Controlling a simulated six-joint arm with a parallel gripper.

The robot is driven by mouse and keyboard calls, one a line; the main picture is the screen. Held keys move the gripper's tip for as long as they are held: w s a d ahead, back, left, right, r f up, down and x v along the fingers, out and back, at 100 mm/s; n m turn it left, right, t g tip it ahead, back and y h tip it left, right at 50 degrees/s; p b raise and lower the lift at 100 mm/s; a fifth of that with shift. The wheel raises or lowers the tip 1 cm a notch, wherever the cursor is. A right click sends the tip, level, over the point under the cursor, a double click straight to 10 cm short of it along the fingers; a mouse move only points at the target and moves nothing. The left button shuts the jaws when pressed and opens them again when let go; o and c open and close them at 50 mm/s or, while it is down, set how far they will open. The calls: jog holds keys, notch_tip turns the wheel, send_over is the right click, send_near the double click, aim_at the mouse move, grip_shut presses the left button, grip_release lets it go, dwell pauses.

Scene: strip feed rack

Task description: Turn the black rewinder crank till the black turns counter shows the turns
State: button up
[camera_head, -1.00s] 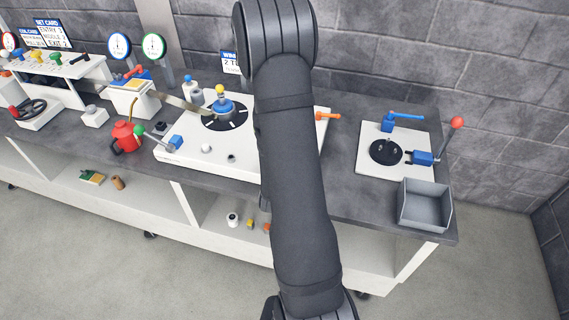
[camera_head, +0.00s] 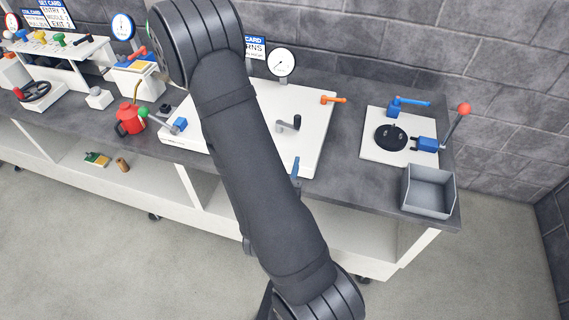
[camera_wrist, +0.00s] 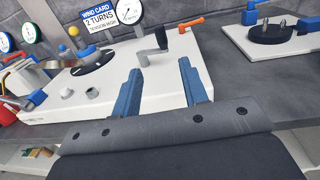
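The black rewinder crank (camera_head: 290,123) stands on the right part of the white machine plate (camera_head: 313,105). In the wrist view the crank (camera_wrist: 152,50) has its handle up and lies beyond my fingertips. My gripper (camera_wrist: 162,65) is open and empty, its two blue fingers pointing toward the crank with a gap between. In the head view my arm hides most of the gripper; one blue finger shows at the plate's front edge. A round white dial with a black rim (camera_head: 283,63) stands behind the crank, probably the turns counter. Its reading is too small to tell.
A wind card (camera_wrist: 99,16) reads 2 turns, tension high. An orange lever (camera_head: 333,99) sits on the plate's back right. A second plate (camera_head: 370,151) and grey bin (camera_head: 428,190) stand right, past bare bench.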

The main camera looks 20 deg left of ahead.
jog(key=shift+a, duration=0.1)
jog(key=c, duration=0.5)
jog(key=a+h, duration=0.1)
jog(key=w+a+m+h, duration=0.2)
jog(key=shift+a+r+t+h, duration=0.2)
jog(key=shift+t+h, duration=0.2)
grip_shut()
jog(key=m+g+h, duration=0.2)
jog(key=m+h, duration=0.2)
jog(key=h, duration=0.1)
send_near(295, 123)
jog(key=shift+g, duration=0.3)
jog(key=x, duration=0.7)
jog(key=shift+r, duration=0.2)
